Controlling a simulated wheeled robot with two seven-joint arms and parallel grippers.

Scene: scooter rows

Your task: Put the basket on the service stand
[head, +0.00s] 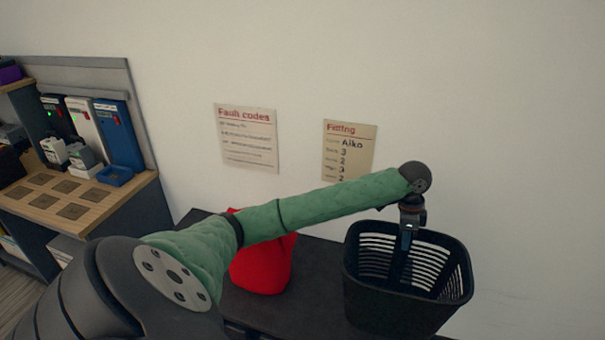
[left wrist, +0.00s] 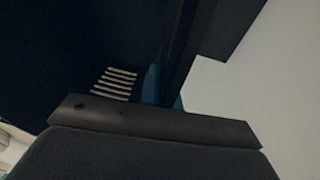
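The black slatted basket (head: 361,295) is upright at the right of the head view, at the right end of a dark tabletop (head: 318,290). Its underside is cut off or hidden, so I cannot tell whether it rests on the top. My left gripper (head: 399,268) points down into the basket's open mouth. In the left wrist view the gripper's bluish fingers (left wrist: 163,90) are close to the dark basket wall, with pale slots (left wrist: 115,84) beside them. Whether they are closed on the wall is unclear. I cannot identify the service stand for sure. My right gripper is out of view.
A red object (head: 262,268) sits on the dark top, partly behind my left arm. Two notices hang on the white wall behind.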

